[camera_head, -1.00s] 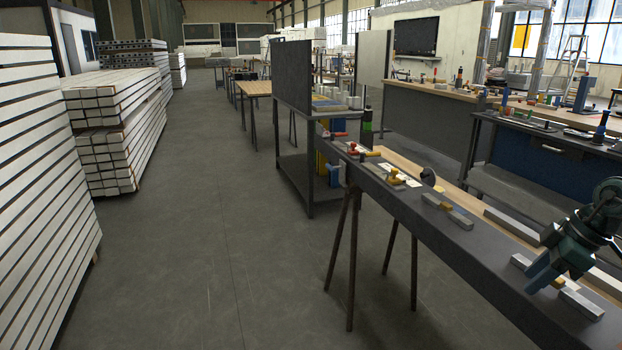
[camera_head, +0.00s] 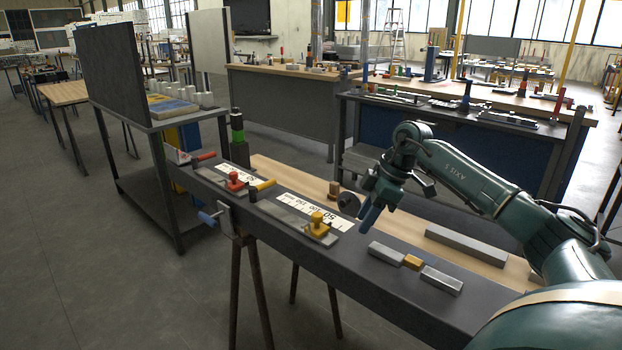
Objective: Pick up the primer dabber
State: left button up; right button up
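I cannot tell for sure which thing is the primer dabber. A black round piece (camera_head: 348,204) beside a small wooden block (camera_head: 335,188) sits at the beam's far edge. A small black cylinder (camera_head: 252,193) stands on the beam (camera_head: 345,265) between a red-knobbed piece (camera_head: 235,182) and a yellow-knobbed piece (camera_head: 318,226). My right gripper (camera_head: 367,218) points down with blue fingers, just right of the black round piece and above the beam. Its fingers overlap from this angle, so its opening is unclear; I see nothing held. My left gripper is out of view.
Grey bars with a yellow middle piece (camera_head: 412,262) lie on the beam right of the gripper. A long grey bar (camera_head: 480,250) lies behind on the wooden board. A green-banded black cylinder (camera_head: 238,135) stands at the far end. A blue-handled clamp (camera_head: 209,218) sticks out left.

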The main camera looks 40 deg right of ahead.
aim_at(334, 187)
jog(key=i+z, duration=0.2)
jog(key=i, duration=0.3)
jog(key=i+j+z, duration=0.2)
jog(key=i, duration=0.25)
jog(key=i+j+z, duration=0.25)
jog(key=i, duration=0.2)
jog(key=i+j+z, duration=0.6)
jog(key=i+l, duration=0.05)
jog(key=i, duration=0.05)
